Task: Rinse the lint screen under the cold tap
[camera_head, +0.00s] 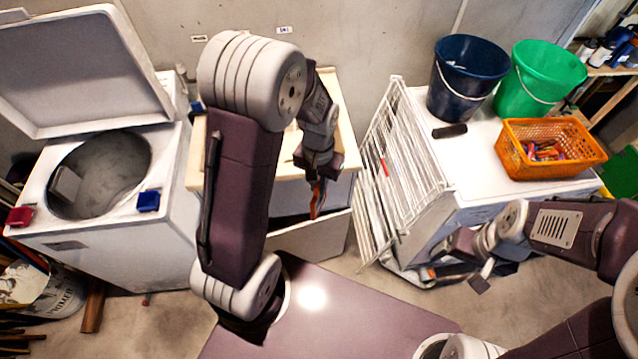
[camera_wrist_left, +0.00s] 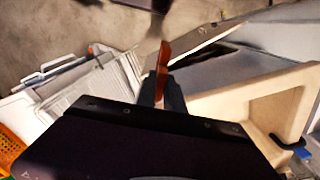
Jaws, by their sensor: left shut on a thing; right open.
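My left gripper (camera_head: 316,183) points down over the front part of the pale-rimmed sink (camera_head: 345,150). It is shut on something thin. An orange-brown strip (camera_wrist_left: 163,62) shows at its fingertips in the left wrist view; I cannot tell whether this is the lint screen seen edge-on or part of the finger. A blue piece with a dark hooked part (camera_wrist_left: 301,152), possibly the cold tap, shows at the sink's far rim, apart from the gripper. My left arm hides much of the sink in the head view. My right gripper (camera_head: 477,277) is open, low before the white appliance.
A washer (camera_head: 110,240) with its lid up stands left of the sink. To the right, a white drying rack (camera_head: 400,170) leans by a white appliance (camera_head: 475,165) carrying a blue bucket (camera_head: 465,75), a green bucket (camera_head: 540,78) and an orange basket (camera_head: 550,165).

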